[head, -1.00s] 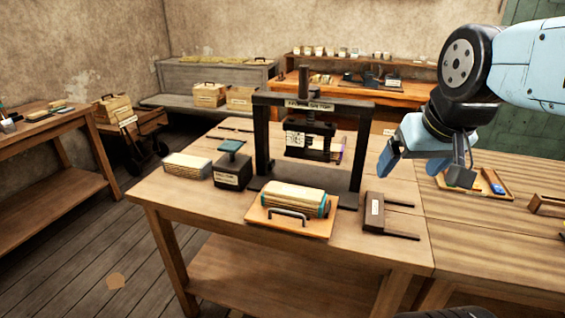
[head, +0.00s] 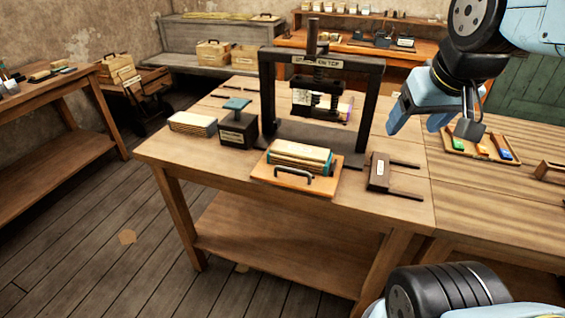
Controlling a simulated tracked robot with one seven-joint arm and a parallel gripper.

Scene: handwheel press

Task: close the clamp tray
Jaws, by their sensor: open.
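The clamp tray (head: 268,175) is a light wooden board with a dark grey handle (head: 293,177) on its front edge. It sticks out in front of the black press frame (head: 266,100) on the bench. A bundle (head: 301,154) of pale layers with teal ends lies on the tray. The press has a dark upright screw at its top and a black block below. My gripper (head: 428,128) is open and empty, in the air to the right of the press, well apart from the tray and its handle.
A dark block with two prongs (head: 380,171) lies right of the clamp tray. A shallow tray of coloured items (head: 479,148) lies at right. Bench space before the pronged block is clear.

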